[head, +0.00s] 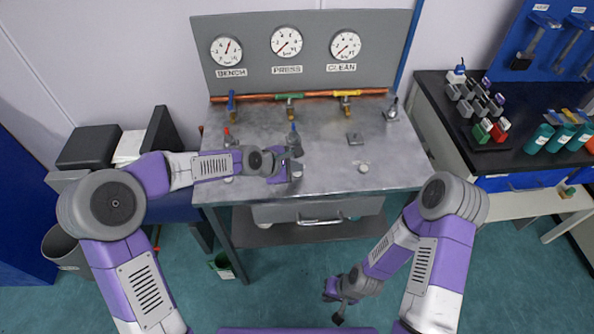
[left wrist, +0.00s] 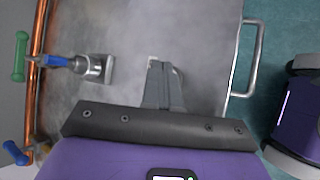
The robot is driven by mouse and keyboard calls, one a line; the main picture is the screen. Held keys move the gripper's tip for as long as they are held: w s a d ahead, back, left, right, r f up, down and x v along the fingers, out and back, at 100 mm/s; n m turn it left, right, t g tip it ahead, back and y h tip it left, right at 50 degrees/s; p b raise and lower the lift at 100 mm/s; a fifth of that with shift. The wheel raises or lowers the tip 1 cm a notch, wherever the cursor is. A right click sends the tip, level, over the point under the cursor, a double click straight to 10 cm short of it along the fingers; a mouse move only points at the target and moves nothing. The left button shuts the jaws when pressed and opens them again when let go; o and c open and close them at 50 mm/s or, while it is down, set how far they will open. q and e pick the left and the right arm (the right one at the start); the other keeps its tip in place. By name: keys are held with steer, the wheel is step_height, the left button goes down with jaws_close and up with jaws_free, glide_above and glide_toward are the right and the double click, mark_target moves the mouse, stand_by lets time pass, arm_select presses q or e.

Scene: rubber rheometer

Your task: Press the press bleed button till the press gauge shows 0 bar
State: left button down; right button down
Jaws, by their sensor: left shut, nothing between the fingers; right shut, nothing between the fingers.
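The press gauge (head: 286,42) is the middle dial on the grey back panel. Its red needle seems to point to the lower left; the figures are too small to read. My left gripper (head: 296,168) is shut and empty, low over the metal bench top below this gauge. In the left wrist view its closed fingertips (left wrist: 163,66) are over a small pale round part (left wrist: 178,70), apparently the press bleed button, mostly hidden by the fingers. I cannot tell whether they touch it. My right gripper (head: 339,308) is shut and empty, away from the bench over the floor.
A blue-topped metal fitting (left wrist: 95,68) stands close behind my left gripper. Green (head: 289,97) and yellow (head: 350,93) valve handles line the copper pipe. The bench's right half is mostly clear.

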mark_target(295, 175)
arm_select(q)
steer(key=shift+r+p, duration=0.3)
steer(key=shift+r, duration=0.3)
step_height(295, 175, up, 5)
steer(key=p, duration=0.4)
steer(key=shift+r, duration=0.1)
stand_by(0.3)
